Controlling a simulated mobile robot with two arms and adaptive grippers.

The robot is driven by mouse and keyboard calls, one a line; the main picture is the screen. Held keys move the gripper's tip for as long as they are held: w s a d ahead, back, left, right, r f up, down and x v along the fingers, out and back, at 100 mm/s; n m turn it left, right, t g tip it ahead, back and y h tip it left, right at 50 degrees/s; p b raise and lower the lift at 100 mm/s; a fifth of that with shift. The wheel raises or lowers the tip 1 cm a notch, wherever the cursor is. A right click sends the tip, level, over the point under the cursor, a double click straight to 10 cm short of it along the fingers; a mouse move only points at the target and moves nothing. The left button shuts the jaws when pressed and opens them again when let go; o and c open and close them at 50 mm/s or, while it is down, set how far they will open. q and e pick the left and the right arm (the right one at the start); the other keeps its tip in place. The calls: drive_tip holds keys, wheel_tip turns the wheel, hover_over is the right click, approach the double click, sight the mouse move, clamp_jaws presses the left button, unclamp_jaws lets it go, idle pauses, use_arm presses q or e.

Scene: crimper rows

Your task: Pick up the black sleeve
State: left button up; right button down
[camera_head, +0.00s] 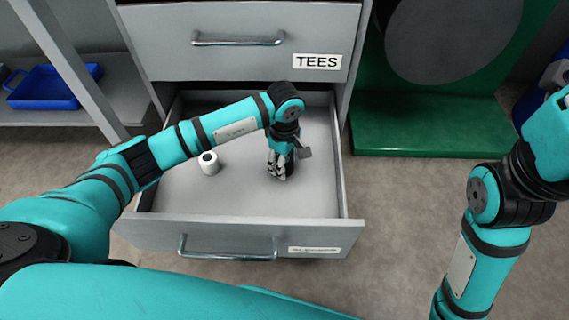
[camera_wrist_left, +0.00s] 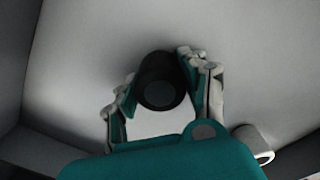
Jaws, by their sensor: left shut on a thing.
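The black sleeve (camera_wrist_left: 158,82) is a short dark cylinder between the fingers of my left gripper (camera_wrist_left: 162,92) in the left wrist view. The gripper is shut on it, low over the drawer floor. In the head view my left gripper (camera_head: 279,170) points down inside the open drawer (camera_head: 240,195), and the sleeve is hard to make out there behind the fingers. I cannot tell whether the sleeve touches the drawer floor. My right arm shows at the right of the head view, but its gripper is outside the picture.
A white sleeve-like piece (camera_head: 209,163) stands in the drawer, left of my left gripper; it also shows in the left wrist view (camera_wrist_left: 253,143). The closed TEES drawer (camera_head: 240,58) is above. A blue tray (camera_head: 45,90) lies on a shelf at left. A green stand (camera_head: 425,125) is at right.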

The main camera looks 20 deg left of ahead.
use_arm(q)
drive_tip(key=shift+c, duration=0.8)
drive_tip(key=shift+r, duration=0.15)
